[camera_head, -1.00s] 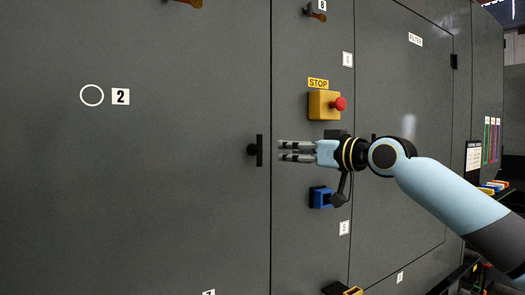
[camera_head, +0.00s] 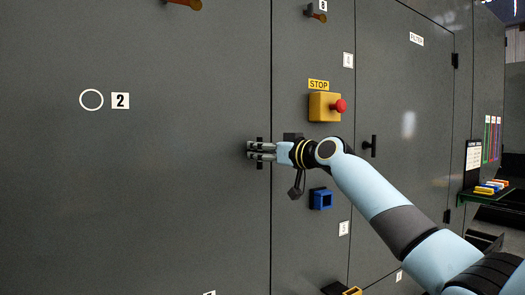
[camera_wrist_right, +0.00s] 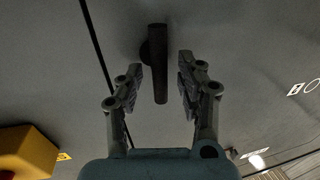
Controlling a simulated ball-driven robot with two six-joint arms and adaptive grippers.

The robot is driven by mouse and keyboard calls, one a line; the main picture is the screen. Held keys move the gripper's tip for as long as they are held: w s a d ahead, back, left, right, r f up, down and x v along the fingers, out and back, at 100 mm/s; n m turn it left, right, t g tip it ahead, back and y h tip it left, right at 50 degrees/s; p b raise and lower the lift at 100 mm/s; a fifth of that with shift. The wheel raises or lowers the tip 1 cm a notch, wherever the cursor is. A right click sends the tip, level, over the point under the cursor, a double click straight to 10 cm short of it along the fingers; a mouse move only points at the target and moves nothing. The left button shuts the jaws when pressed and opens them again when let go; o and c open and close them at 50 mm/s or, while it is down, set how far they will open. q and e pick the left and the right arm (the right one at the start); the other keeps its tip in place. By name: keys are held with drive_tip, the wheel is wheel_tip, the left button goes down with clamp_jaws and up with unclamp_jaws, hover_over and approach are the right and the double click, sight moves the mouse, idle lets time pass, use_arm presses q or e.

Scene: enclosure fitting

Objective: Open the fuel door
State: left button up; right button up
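A large grey door panel (camera_head: 150,210) fills the left of the head view. A short black bar handle (camera_head: 259,166) stands near its right edge. No lettering reading fuel is legible. My right gripper (camera_head: 251,151) is at this handle and partly covers it. In the right wrist view, the handle (camera_wrist_right: 158,65) lies between the two spread fingers of the gripper (camera_wrist_right: 160,75). A gap shows on both sides of it, so the fingers are not closed on it. The door looks flush with the seam beside it. My left gripper is not in view.
A yellow STOP box (camera_head: 322,107) with a red button (camera_head: 341,105) is above my right arm. A blue square fitting (camera_head: 321,199) is below it. A door marked FILTER (camera_head: 415,80) with a black handle (camera_head: 372,146) is to the right. A small shelf (camera_head: 490,191) is at far right.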

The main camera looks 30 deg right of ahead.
drive_tip(key=shift+d, duration=0.1)
clamp_jaws()
